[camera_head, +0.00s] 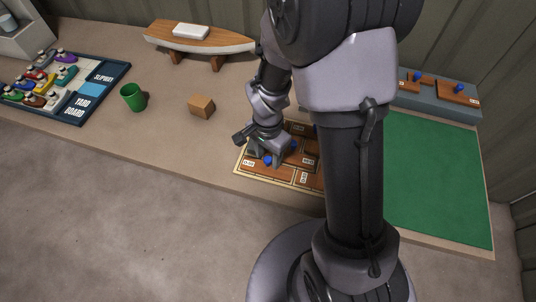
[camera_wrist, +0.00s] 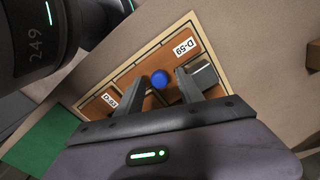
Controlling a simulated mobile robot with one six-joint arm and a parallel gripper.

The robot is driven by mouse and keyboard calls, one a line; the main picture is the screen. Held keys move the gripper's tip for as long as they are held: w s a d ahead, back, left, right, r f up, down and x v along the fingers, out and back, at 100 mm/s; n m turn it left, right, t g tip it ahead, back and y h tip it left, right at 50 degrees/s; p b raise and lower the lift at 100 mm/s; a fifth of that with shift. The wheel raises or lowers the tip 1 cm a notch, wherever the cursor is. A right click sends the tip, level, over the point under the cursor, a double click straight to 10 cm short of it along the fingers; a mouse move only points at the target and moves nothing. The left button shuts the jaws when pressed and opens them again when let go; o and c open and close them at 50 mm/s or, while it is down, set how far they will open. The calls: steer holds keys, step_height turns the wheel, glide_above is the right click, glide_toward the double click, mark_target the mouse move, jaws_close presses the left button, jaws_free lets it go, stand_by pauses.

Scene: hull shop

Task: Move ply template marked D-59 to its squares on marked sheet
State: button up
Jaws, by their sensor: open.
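The ply template marked D-59 (camera_wrist: 165,62) shows in the wrist view, brown with a white label and a blue knob (camera_wrist: 160,79). It lies within a cream-edged sheet (camera_wrist: 100,77) that also bears another labelled piece (camera_wrist: 109,101), whose mark I cannot read surely. In the head view the sheet (camera_head: 238,170) lies at the bench's front edge, partly hidden by my arm. My gripper (camera_wrist: 163,78) is open, low over the sheet, with a finger on each side of the blue knob; the head view shows it too (camera_head: 267,160). Whether the fingers touch the knob is unclear.
A green mat (camera_head: 435,180) covers the right bench; a grey rack (camera_head: 440,103) behind it bears pieces with blue knobs. Left are a wooden block (camera_head: 201,106), green cup (camera_head: 133,97) and yard board (camera_head: 98,88) with model boats. A hull model (camera_head: 200,38) stands behind.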

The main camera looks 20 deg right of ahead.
step_height(320, 180, up, 12)
steer(key=p, duration=0.5)
step_height(320, 180, up, 14)
steer(key=n+t+y, duration=0.1)
steer(key=n+t, duration=0.2)
steer(key=n, duration=0.1)
glide_above(268, 158)
steer(key=s+a, duration=0.2)
steer(key=s, duration=0.4)
steer(key=s+a+r+n+t+y, duration=0.1)
steer(key=s+a+r+n+t, duration=0.1)
steer(key=s, duration=0.4)
step_height(268, 158, up, 3)
steer(key=shift+s+f+n+t, duration=0.15)
steer(key=shift+s+n+t, duration=0.25)
steer(key=shift+n, duration=0.3)
step_height(268, 158, down, 3)
steer(key=shift+r+b, duration=0.2)
steer(key=shift+b, duration=1.05)
